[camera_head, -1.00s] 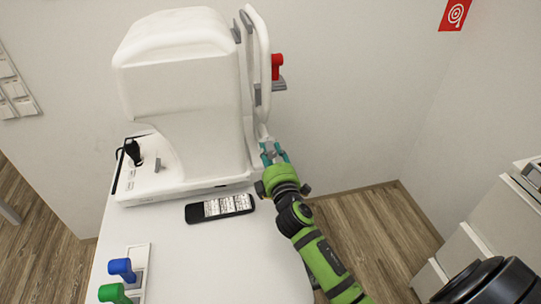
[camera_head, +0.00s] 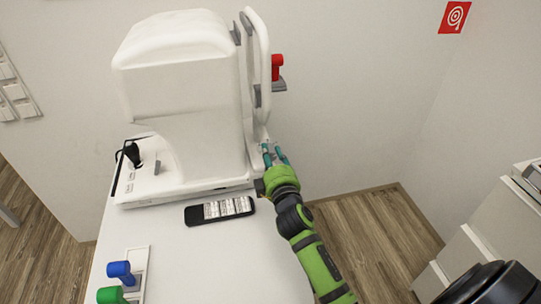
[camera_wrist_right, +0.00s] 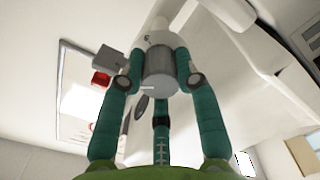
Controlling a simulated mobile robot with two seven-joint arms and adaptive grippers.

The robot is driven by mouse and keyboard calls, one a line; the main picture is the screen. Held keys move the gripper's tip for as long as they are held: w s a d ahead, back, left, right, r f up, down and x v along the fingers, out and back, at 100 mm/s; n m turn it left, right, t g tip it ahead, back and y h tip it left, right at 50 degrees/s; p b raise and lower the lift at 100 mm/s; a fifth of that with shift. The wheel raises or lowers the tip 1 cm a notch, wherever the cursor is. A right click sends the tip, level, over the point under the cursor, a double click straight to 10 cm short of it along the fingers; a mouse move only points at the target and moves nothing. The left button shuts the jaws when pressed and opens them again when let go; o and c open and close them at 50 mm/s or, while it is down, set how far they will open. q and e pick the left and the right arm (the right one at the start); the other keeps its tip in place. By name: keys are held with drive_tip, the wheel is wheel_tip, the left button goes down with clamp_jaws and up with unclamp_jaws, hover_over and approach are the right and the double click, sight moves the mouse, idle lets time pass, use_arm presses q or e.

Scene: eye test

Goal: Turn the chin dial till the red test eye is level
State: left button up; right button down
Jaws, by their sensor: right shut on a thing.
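The white eye-test machine (camera_head: 185,85) stands on the white table. The red test eye (camera_head: 277,67) sits on a grey bracket at the right side of its upright frame; in the wrist view it is a small red block (camera_wrist_right: 101,80). The chin dial, a grey ribbed cylinder (camera_wrist_right: 159,75), is at the foot of the frame. My right gripper (camera_head: 273,152) has its teal fingers closed on the dial, one on each side. The dial is mostly hidden in the head view. I cannot tell whether the eye is exactly level. My left gripper is out of view.
A black remote-like device (camera_head: 219,209) lies on the table in front of the machine. A joystick (camera_head: 133,153) stands on the machine's base. Blue (camera_head: 121,270) and green (camera_head: 110,294) test eyes stand in a white holder at front left. The middle of the tabletop is clear.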

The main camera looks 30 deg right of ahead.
drive_tip(key=shift+d, duration=0.1)
drive_tip(key=c, duration=0.9)
unclamp_jaws()
drive_tip(key=v, duration=1.2)
